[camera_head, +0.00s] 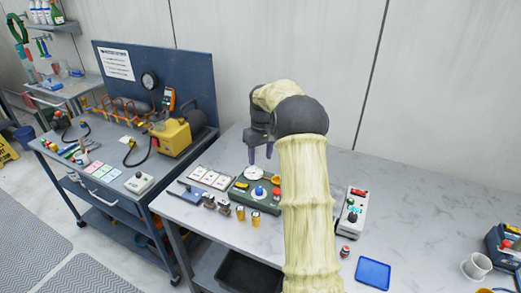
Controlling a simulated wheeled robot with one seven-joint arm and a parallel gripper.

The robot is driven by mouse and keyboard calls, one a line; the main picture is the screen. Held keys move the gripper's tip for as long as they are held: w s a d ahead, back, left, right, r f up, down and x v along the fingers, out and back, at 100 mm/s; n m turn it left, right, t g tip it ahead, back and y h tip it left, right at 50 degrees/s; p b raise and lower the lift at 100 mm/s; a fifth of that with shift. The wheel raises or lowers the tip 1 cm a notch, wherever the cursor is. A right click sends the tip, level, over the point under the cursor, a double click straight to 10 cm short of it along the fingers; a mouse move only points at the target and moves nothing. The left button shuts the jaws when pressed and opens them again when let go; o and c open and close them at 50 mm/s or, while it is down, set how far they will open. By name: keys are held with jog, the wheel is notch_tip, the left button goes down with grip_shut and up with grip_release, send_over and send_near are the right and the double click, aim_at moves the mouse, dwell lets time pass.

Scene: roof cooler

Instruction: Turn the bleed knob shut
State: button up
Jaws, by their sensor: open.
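A dark green panel box (240,197) lies on the grey worktop, left of my arm. It carries a round white dial (254,173), a blue knob (260,191), and small red and yellow parts at its right side. I cannot tell from this view which part is the bleed knob, or how far it is turned. My gripper (260,156) is open and empty, with its dark fingers pointing down above the back of the panel, near the dial. The fingers appear apart from the knob. My arm hides the area right of the panel.
White cards (208,178), small dark fittings and brass cylinders (255,219) lie around the panel's left and front. A cart with a yellow pump (172,137) adjoins at left.

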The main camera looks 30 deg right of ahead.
notch_tip(320, 180, up, 3)
jog(key=shift+f, duration=0.1)
dwell(0.5)
jog(key=s+a+f+t, duration=0.1)
jog(key=s+a+f, duration=0.1)
jog(key=s+a, duration=0.7)
jog(key=s+a+f+t, duration=0.1)
jog(key=s+a, duration=0.8)
jog(key=s, duration=0.9)
jog(key=shift+s+a+f+m+t, duration=0.2)
jog(key=shift+a+f+m+t, duration=0.1)
jog(key=shift+a+f+m, duration=0.15)
jog(key=shift+d, duration=0.1)
